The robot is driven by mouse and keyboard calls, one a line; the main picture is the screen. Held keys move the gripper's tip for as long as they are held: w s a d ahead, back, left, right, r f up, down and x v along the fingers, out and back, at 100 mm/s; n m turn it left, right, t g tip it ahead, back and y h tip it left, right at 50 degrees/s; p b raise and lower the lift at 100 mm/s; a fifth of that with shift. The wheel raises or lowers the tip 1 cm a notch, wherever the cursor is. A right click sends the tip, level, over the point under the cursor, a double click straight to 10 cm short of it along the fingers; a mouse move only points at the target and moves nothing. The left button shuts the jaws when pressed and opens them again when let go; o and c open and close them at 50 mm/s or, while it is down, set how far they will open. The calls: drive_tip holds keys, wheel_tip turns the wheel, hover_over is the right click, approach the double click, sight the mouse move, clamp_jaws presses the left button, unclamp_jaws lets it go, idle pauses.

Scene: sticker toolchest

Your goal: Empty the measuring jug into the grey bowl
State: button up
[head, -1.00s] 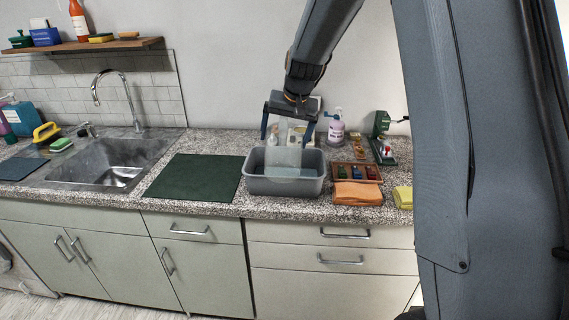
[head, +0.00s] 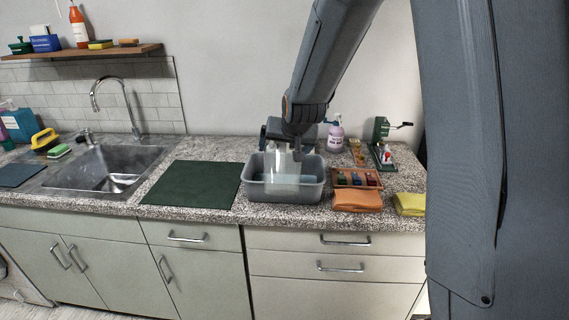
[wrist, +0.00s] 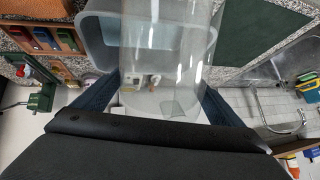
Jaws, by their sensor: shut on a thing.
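The clear measuring jug (head: 283,172) is between the fingers of my gripper (head: 286,135), which is shut on it. In the wrist view the see-through jug (wrist: 165,45) fills the middle between the two dark fingers (wrist: 162,100). The grey bowl (head: 285,193) is a rectangular tub on the counter. The jug is over the bowl and overlaps its opening in the head view; its exact tilt is hard to tell. The bowl's rim (wrist: 92,45) also shows behind the jug in the wrist view. I cannot make out any liquid in the jug or bowl.
A dark green mat (head: 190,184) lies left of the bowl, with the sink (head: 108,172) beyond it. A wooden tray of small coloured items (head: 357,178), an orange cloth (head: 357,200) and a yellow cloth (head: 409,204) are close on the right. A pump bottle (head: 336,138) stands behind.

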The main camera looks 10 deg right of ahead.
drive_tip(key=p, duration=0.3)
drive_tip(key=shift+s+r, duration=0.2)
drive_tip(key=shift+s, duration=0.05)
